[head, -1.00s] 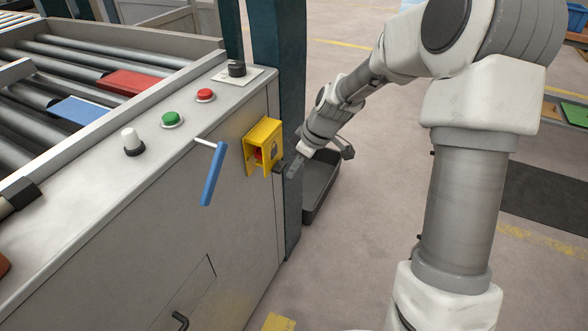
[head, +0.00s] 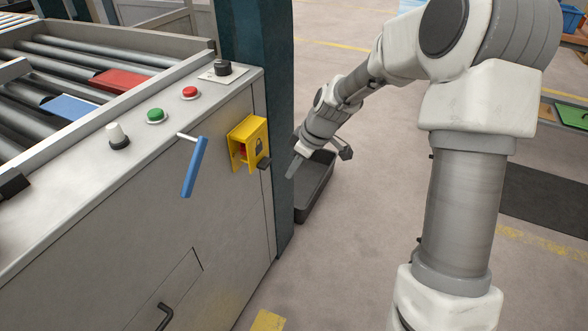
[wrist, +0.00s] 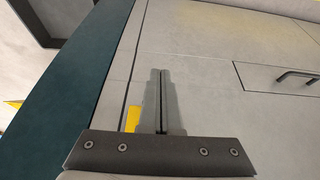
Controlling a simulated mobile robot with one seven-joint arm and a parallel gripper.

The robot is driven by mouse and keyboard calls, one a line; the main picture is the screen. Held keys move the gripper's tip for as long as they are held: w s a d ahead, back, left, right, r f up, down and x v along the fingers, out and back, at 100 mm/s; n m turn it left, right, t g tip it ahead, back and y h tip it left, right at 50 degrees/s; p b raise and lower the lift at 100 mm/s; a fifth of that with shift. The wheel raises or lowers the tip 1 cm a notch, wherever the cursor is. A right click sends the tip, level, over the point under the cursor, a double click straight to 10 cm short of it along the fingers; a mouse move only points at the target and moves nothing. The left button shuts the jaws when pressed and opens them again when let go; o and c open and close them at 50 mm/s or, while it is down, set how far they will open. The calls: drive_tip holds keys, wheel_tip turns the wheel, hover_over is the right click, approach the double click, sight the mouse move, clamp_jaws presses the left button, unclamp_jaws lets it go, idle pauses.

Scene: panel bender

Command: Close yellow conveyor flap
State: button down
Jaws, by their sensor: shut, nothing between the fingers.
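The yellow conveyor flap (head: 260,146) bears a padlock mark and a small dark handle at its lower edge. It stands out from the yellow box (head: 235,148) on the grey machine side, and a red part shows inside the open box. My gripper (head: 291,174) is right of the flap and slightly lower, apart from it, in front of the dark post in the picture. In the wrist view my gripper (wrist: 161,72) has its fingers together with nothing between them. A yellow piece (wrist: 133,119) shows beside them, mostly hidden by the gripper body.
A blue lever (head: 194,167) sticks out left of the box. Green (head: 156,115) and red (head: 190,92) buttons sit on the machine's top edge. A dark teal post (head: 257,50) stands beside the box, with a black tray (head: 316,190) on the floor behind.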

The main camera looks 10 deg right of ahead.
drive_tip(key=s+d+p, duration=0.2)
drive_tip(key=s+d, duration=0.4)
drive_tip(key=d, duration=0.2)
idle(0.7)
drive_tip(key=s+a+r+m+t+h+p, duration=0.1)
drive_tip(key=s+a+r+m+h, duration=0.2)
drive_tip(key=r, duration=0.7)
drive_tip(key=s+a+r+m+t+h+p, duration=0.1)
drive_tip(key=s+a+r+m, duration=0.3)
drive_tip(key=r, duration=0.6)
drive_tip(key=s+d+m+b, duration=0.2)
drive_tip(key=s+d+m, duration=0.15)
drive_tip(key=s, duration=1.05)
wheel_tip(320, 180, up, 20)
drive_tip(key=p, duration=2)
drive_tip(key=shift+s+a+r+t, duration=0.15)
drive_tip(key=shift+s+a+t, duration=0.05)
drive_tip(key=shift+s+t, duration=0.2)
drive_tip(key=shift+a, duration=0.15)
